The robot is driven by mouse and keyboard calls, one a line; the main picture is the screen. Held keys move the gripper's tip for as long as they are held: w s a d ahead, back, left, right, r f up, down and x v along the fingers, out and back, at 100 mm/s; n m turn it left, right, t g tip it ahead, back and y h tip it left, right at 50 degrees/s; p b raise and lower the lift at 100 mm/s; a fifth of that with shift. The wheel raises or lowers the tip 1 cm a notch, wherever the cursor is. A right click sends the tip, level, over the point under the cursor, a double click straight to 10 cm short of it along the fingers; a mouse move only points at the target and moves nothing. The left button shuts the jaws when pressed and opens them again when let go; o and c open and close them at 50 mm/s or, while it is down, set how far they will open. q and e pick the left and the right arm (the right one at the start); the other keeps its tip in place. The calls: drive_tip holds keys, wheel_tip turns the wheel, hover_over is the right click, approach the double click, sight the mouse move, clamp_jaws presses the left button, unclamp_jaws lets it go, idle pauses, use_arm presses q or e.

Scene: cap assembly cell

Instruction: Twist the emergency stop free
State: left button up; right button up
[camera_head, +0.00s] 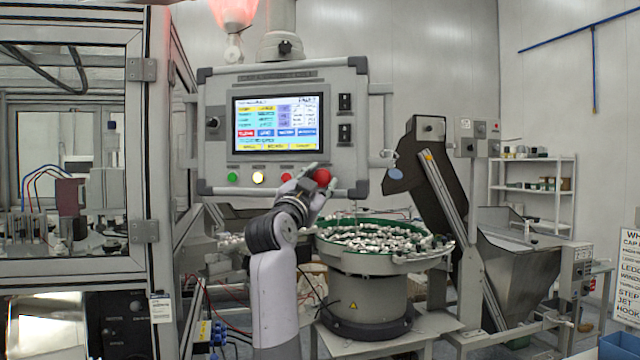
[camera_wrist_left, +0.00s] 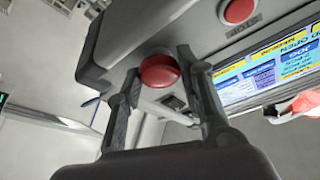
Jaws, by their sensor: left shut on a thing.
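The emergency stop (camera_head: 322,176) is the large red mushroom button at the lower right of the grey control panel (camera_head: 216,85). My left gripper (camera_head: 318,179) reaches up to it from below. In the left wrist view the red emergency stop (camera_wrist_left: 159,72) sits between the two fingers of my left gripper (camera_wrist_left: 158,66), which is shut on it. The fingers partly hide the button's sides. My right gripper is in neither view.
A bowl feeder (camera_head: 366,285) full of small parts stands below the panel. A framed machine enclosure (camera_head: 150,130) is at the left.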

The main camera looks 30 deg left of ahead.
use_arm(q)
drive_tip(key=shift+a+m+h, duration=0.15)
drive_tip(key=shift+m+h, duration=0.45)
drive_tip(key=shift+m, duration=0.6)
drive_tip(key=shift+s+r+m+g+h+p, duration=0.2)
drive_tip(key=shift+m+g+h+p, duration=0.15)
drive_tip(key=shift+m+p, duration=0.7)
drive_tip(key=shift+m+h, duration=0.45)
drive_tip(key=shift+m, duration=0.4)
drive_tip(key=o, duration=1.2)
drive_tip(key=shift+w+f, duration=0.1)
drive_tip(key=shift+w, duration=0.1)
drive_tip(key=shift+c, duration=0.2)
